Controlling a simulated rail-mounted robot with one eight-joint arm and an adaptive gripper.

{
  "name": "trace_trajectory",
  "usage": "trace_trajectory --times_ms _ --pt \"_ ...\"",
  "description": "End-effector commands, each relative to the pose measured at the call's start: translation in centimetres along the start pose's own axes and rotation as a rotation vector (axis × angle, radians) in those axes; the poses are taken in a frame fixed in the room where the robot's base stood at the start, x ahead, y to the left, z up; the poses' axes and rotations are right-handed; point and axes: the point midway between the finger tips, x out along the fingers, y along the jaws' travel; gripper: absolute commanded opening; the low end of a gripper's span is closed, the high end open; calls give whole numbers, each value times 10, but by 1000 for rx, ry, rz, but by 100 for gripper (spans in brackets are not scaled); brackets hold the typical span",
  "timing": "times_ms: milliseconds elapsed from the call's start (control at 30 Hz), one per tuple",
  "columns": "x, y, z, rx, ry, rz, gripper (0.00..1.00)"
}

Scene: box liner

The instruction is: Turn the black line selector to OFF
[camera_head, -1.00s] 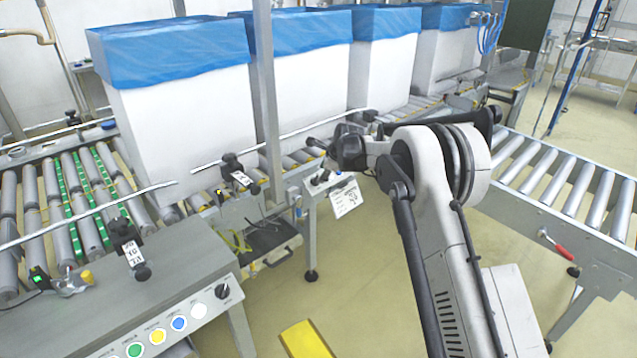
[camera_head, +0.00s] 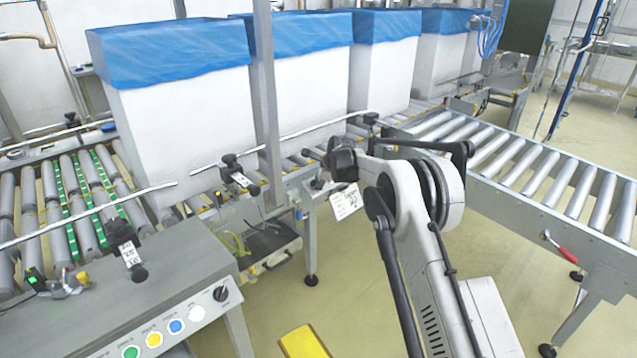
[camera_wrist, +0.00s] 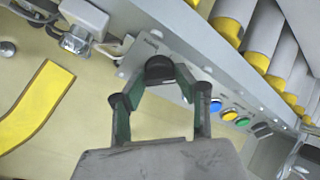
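The black line selector (camera_head: 221,293) is a round knob at the right end of the button panel on the grey cabinet at lower left in the head view. My arm does not cover it there. My gripper (camera_wrist: 162,75) shows in the wrist view, its green and black fingers apart. A black knob (camera_wrist: 159,68) shows between the fingertips, at the near end of a row of coloured buttons. Contact cannot be told. My gripper cannot be made out in the head view. Which position the selector's pointer marks is too small to read.
White, blue and yellow (camera_head: 154,339) buttons sit left of the selector. Tall white boxes with blue liners (camera_head: 180,110) stand on the roller conveyor. Another roller conveyor (camera_head: 560,185) is at right. Bare floor lies between, with a yellow strip (camera_head: 305,342).

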Motion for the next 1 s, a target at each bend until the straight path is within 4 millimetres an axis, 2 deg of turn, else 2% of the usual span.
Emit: trace_trajectory --times_ms 33,100,467,1000 --pt "0 0 0 0 0 0 14" --pt "0 0 0 0 0 0 5" --pt "0 0 0 -62 0 -11 4" --pt "-1 0 0 -472 0 -79 4"
